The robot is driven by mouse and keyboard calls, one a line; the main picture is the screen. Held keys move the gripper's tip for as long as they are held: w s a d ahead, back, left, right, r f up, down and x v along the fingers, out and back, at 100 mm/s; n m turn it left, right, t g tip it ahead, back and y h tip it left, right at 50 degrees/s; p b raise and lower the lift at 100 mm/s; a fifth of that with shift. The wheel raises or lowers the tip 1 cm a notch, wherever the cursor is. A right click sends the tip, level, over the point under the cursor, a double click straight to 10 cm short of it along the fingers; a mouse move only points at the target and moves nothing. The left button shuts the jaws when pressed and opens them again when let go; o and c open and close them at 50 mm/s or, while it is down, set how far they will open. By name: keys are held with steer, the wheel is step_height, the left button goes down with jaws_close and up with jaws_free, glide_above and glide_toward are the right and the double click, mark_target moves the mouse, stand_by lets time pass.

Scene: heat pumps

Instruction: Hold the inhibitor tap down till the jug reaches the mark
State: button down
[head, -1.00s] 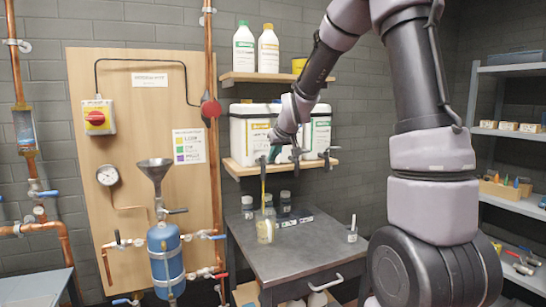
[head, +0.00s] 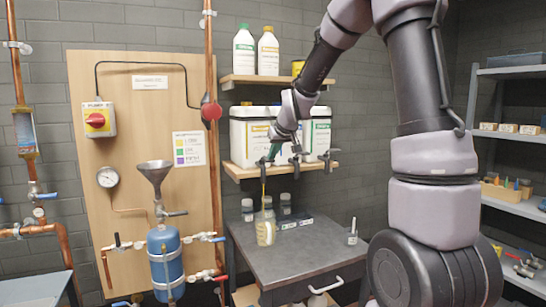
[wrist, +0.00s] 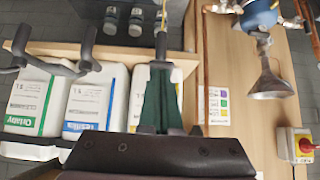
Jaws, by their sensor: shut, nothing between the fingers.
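The yellow-labelled jerrycan (head: 251,137) stands leftmost on the lower shelf. Its dark tap (head: 262,161) hangs over the shelf's front edge. My gripper (head: 273,153) is at this tap, its green fingers shut and empty; in the wrist view the fingertips (wrist: 159,70) reach the tap's dark body (wrist: 161,44). A thin yellow stream runs from the tap into the clear jug (head: 265,229) on the bench below. The jug holds yellow liquid in its lower part. Its mark is too small to make out, and the fingers hide part of the tap in the wrist view.
Other jerrycans with taps, including a green-labelled one (head: 319,130), stand to the right on the shelf (head: 240,172). Small jars (head: 285,202) stand behind the jug on the grey bench (head: 300,255). A funnel (head: 155,173) and blue vessel are at left.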

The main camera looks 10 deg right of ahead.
steer(key=v, duration=1.3)
steer(key=shift+r, duration=0.3)
steer(key=shift+w, duration=0.15)
stand_by(0.8)
steer(key=s+d+f+m+g, duration=0.1)
steer(key=s+m, duration=0.2)
steer(key=s, duration=0.9)
steer(key=s+d+m, duration=0.2)
steer(key=s+m, duration=0.1)
steer(key=s, duration=1)
steer(key=shift+s+f+g, duration=0.3)
steer(key=shift+f+g, duration=0.05)
steer(key=shift+g, duration=0.05)
